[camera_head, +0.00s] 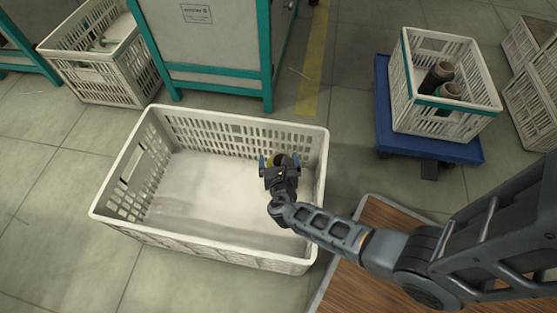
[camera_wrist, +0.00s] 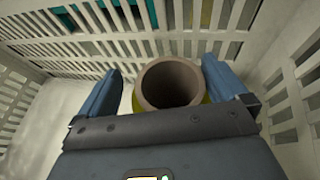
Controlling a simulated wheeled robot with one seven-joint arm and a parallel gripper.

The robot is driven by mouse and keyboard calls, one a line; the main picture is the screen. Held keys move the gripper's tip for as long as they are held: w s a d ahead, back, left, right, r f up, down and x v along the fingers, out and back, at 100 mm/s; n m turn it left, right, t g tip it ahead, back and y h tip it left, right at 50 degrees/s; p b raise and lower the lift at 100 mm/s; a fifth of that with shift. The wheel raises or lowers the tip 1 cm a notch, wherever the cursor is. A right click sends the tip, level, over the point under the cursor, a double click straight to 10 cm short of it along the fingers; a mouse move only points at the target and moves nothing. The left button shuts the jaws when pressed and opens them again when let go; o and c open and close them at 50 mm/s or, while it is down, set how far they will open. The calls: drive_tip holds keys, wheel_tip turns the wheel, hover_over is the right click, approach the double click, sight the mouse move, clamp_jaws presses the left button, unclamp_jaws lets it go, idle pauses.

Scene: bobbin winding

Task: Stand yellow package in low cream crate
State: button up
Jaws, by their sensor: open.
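The low cream crate (camera_head: 190,243) stands on the floor in the middle of the head view, with slotted walls and a pale bottom. The yellow package (camera_wrist: 171,85) is upright inside it near the back right corner, its round brown core opening facing the wrist camera and a little yellow showing at its sides. In the head view my gripper mostly hides it. My gripper (camera_head: 279,162) is open, with one blue finger on each side of the package; I see a gap at the left finger. The package's base is hidden.
My gripper is close to the crate's back and right walls (camera_wrist: 291,100). The crate's left and middle floor is empty. A smaller crate (camera_head: 440,115) with dark tubes stands on a blue trolley (camera_head: 388,140) at right. Another crate (camera_head: 120,80) and a teal-framed cabinet (camera_head: 215,50) stand behind.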

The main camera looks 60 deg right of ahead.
drive_tip(key=shift+s+a+r+p, duration=0.1)
drive_tip(key=shift+a+r+p, duration=0.05)
drive_tip(key=shift+r+p, duration=0.2)
drive_tip(key=p+v, duration=0.4)
drive_tip(key=v, duration=0.7)
drive_tip(key=shift+s+a, duration=0.2)
